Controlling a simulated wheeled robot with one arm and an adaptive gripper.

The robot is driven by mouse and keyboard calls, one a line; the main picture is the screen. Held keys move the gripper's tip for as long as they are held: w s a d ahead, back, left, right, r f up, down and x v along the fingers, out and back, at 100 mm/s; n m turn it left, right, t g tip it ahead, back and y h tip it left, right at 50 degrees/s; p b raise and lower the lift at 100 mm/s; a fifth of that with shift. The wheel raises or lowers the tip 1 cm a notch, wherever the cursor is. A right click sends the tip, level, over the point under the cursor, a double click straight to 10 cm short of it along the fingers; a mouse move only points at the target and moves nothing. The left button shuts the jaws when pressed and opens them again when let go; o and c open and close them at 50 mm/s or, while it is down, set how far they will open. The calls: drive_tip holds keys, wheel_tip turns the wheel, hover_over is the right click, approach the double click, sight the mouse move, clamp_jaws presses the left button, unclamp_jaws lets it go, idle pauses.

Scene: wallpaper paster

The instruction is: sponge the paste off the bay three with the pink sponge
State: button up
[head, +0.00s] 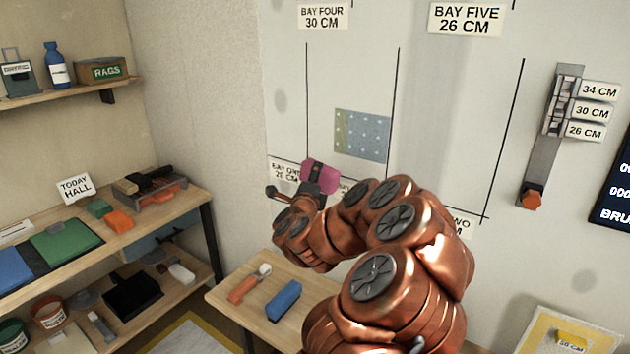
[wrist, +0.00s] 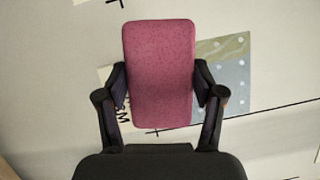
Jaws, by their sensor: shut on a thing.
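My gripper (head: 314,186) is shut on the pink sponge (head: 322,175). In the wrist view the sponge (wrist: 160,75) sits upright between the two fingers of my gripper (wrist: 160,90), with the wall behind it. In the head view the sponge is in front of the lower wall labels. I cannot tell whether it touches the wall. The bay three label is not readable; part of a label is hidden behind my gripper and arm. A blue-grey dotted patch with a greenish left strip (head: 362,135) is on the wall above and right of the sponge. It also shows in the wrist view (wrist: 226,75).
A small table (head: 232,293) below holds a blue block (head: 283,300) and an orange-handled roller (head: 248,284). A shelf unit (head: 185,205) with trays and tools stands at the left. A hanging gauge strip (head: 550,140) is on the wall at the right.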

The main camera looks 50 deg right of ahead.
drive_tip(key=shift+a+f+b, duration=0.1)
drive_tip(key=shift+f+b, duration=0.05)
drive_tip(key=shift+b, duration=0.45)
drive_tip(key=shift+w+d+b, duration=0.1)
drive_tip(key=shift+d+b, duration=1)
drive_tip(key=shift+d, duration=0.9)
drive_tip(key=shift+d+b, duration=0.45)
drive_tip(key=shift+d, duration=0.8)
drive_tip(key=shift+w+d, duration=0.1)
drive_tip(key=shift+d, duration=1.15)
drive_tip(key=shift+d+r, duration=0.15)
drive_tip(key=shift+r, duration=0.1)
drive_tip(key=shift+f, duration=0.1)
idle(1.1)
idle(0.9)
drive_tip(key=shift+r, duration=1.95)
